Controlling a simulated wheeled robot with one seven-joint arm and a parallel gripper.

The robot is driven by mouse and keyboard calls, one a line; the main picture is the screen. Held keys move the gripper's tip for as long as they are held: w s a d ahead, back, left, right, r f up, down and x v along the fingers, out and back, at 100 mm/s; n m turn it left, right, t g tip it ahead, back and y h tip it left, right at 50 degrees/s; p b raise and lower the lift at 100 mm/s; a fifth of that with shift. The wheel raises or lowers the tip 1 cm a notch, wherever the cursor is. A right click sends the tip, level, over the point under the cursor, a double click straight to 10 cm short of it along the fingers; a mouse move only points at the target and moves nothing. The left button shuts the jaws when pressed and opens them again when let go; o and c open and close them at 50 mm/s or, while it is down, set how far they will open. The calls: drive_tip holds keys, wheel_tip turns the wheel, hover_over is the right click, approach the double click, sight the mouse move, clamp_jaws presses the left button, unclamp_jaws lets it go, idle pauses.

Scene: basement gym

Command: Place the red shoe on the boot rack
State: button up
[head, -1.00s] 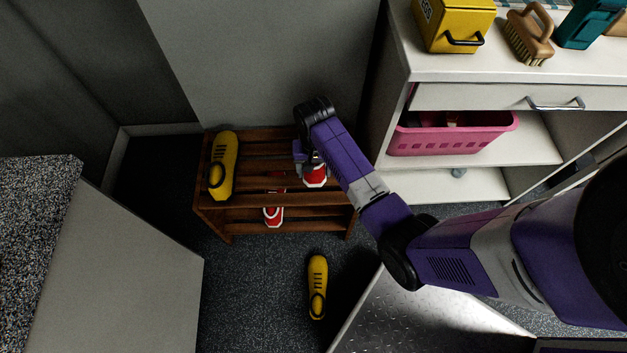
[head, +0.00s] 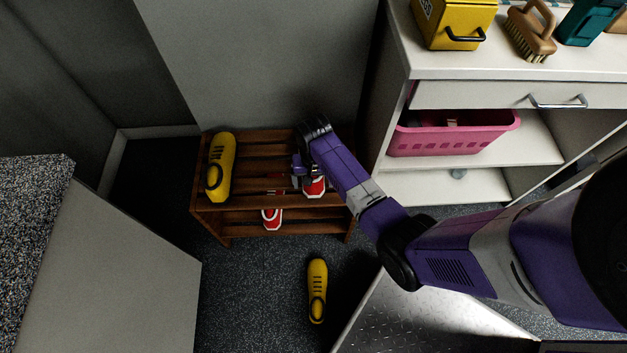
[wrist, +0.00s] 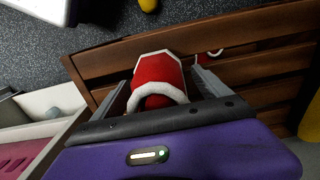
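The boot rack (head: 335,200) is a brown slatted wooden rack with two levels against the grey wall. A red shoe (head: 315,187) with a white sole is at the right part of its top level. My gripper (head: 309,177) is over that end of the rack. Another red shoe (head: 271,217) is on the lower level, partly hidden by the top slats.
A white cabinet (head: 440,185) with a pink basket (head: 455,138) stands close on the right. The top level's middle is bare.

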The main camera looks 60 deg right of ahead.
drive_tip(key=shift+r, duration=0.1)
wheel_tip(320, 180, up, 12)
drive_tip(key=p, duration=0.3)
drive_tip(key=s+a+f+n+t+h, duration=0.1)
drive_tip(key=s+a+n+t, duration=0.15)
drive_tip(key=s+a, duration=0.3)
drive_tip(key=s+a+f+n+t, duration=0.2)
drive_tip(key=s+a+t, duration=0.25)
drive_tip(key=a, duration=0.25)
drive_tip(key=s+a+r+n+t, duration=0.2)
drive_tip(key=s+r, duration=0.2)
drive_tip(key=r, duration=0.5)
drive_tip(key=s+a+r+n+t, duration=0.2)
drive_tip(key=s+r+t, duration=0.1)
drive_tip(key=r, duration=0.6)
drive_tip(key=s+a+r+n+t+y, duration=0.1)
drive_tip(key=s+r+n+t, duration=0.1)
drive_tip(key=s+r, duration=0.4)
wheel_tip(320, 180, up, 3)
drive_tip(key=shift+a+r+t, duration=0.2)
drive_tip(key=shift+a+t, duration=0.2)
drive_tip(key=shift+t, duration=0.1)
drive_tip(key=shift+r, duration=0.1)
